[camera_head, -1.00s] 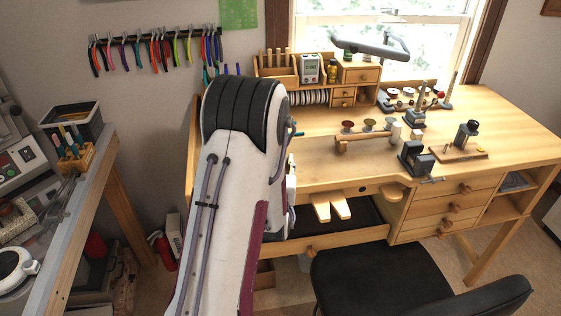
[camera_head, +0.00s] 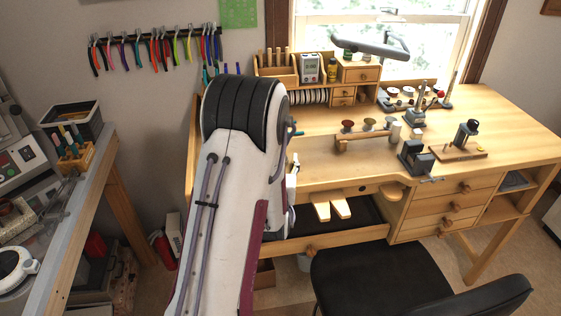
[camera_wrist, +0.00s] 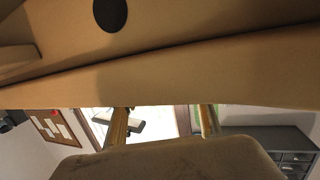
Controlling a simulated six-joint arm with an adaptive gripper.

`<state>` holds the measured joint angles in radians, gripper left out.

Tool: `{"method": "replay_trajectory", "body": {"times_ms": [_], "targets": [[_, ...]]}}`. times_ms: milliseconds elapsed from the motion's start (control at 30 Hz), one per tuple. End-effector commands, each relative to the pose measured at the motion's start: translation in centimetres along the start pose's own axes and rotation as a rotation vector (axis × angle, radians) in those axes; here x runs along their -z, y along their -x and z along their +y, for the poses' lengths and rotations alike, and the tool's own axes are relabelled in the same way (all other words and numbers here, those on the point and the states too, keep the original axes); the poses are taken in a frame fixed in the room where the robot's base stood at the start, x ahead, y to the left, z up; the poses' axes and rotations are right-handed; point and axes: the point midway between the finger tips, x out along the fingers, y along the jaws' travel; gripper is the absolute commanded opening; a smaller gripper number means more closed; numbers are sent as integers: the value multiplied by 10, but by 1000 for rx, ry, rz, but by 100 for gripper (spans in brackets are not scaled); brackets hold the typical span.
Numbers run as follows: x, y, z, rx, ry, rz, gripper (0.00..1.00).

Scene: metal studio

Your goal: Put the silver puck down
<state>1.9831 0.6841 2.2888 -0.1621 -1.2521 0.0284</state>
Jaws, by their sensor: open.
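No silver puck can be made out in either view. My gripper (camera_wrist: 164,118) shows in the wrist view as two tan fingers well apart, rising from a broad brown rounded body at the bottom. It is open, and nothing shows between the fingers but the background. In the head view my arm hides the gripper; only a white bit of the wrist shows at the arm's right edge, by the front of the wooden workbench (camera_head: 470,110). In the wrist view a large brown wooden surface (camera_wrist: 200,60) with a dark round spot (camera_wrist: 110,14) fills the top.
A black chair (camera_head: 375,280) stands in front. A side table (camera_head: 88,190) stands left. Bare benchtop shows at the far right.

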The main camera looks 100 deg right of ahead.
Motion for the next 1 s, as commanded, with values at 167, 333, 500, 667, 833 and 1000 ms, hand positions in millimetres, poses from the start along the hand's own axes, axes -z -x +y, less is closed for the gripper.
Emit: {"method": "replay_trajectory", "body": {"times_ms": [167,333,500,667,833,1000], "targets": [[0,10,0,0,0,0,47],[0,27,0,0,0,0,47],[0,46,0,0,0,-1,47],[0,62,0,0,-1,-1,47],[0,72,0,0,-1,0,47],[0,75,0,0,0,0,47]]}}
